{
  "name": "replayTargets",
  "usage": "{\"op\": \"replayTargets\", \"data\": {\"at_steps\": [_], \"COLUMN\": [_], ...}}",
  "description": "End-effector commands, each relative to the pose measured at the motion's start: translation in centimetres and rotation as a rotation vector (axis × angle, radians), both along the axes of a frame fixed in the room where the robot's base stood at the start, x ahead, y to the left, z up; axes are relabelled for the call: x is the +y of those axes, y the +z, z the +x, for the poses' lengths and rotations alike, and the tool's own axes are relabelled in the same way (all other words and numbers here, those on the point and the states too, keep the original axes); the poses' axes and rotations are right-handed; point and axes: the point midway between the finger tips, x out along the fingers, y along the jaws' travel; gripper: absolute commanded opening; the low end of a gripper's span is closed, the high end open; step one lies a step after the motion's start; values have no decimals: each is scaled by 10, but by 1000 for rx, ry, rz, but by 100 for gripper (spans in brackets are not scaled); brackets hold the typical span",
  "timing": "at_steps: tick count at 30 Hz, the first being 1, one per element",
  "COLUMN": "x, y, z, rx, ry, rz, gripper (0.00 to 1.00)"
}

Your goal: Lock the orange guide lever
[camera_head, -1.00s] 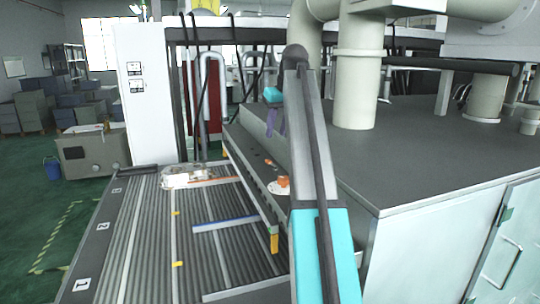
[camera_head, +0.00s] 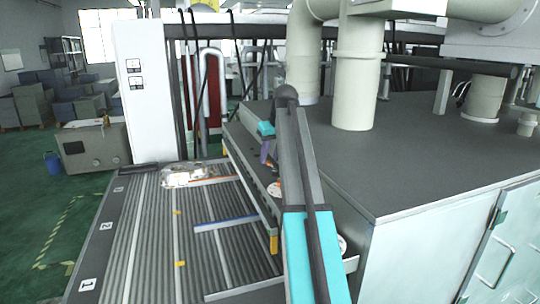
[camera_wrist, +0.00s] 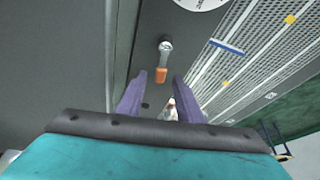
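The orange guide lever (camera_wrist: 161,75) shows in the wrist view, with an orange handle end and a metal pivot on a dark grey rail. Its handle points back toward my gripper. My gripper (camera_wrist: 160,77) is open, with its two purple fingers apart. In the picture the orange end lies between the fingertips; whether they touch it or hover above it, I cannot tell. In the head view my gripper (camera_head: 267,152) is low over the rail (camera_head: 235,140) beside the grey cabinet, and the arm and fingers hide the lever.
A round white and orange part (camera_head: 275,188) sits on the rail near my arm; my arm partly covers it. A ribbed conveyor bed (camera_head: 150,235) with a metal casting (camera_head: 184,177) lies to the left. The grey cabinet top (camera_head: 420,150) with thick pipes is at the right.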

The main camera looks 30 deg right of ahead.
Motion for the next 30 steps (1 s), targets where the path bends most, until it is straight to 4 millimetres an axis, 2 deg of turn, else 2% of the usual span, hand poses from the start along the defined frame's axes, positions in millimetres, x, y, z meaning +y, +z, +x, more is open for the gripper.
{"op": "replayTargets", "data": {"at_steps": [6, 15, 16, 21, 22, 30], "x": [0, 0, 0, 0, 0, 1], "y": [-10, -11, -11, -11, -11, -11], "z": [4, 4, 4, 4, 4, 5], "rx": [1, 0, 0, 0, 1, 0], "ry": [0, 0, 0, 0, 0, 11], "rz": [0, 0, 0, 0, 0, 0], "gripper": [33, 33, 31, 2, 0, 0]}}
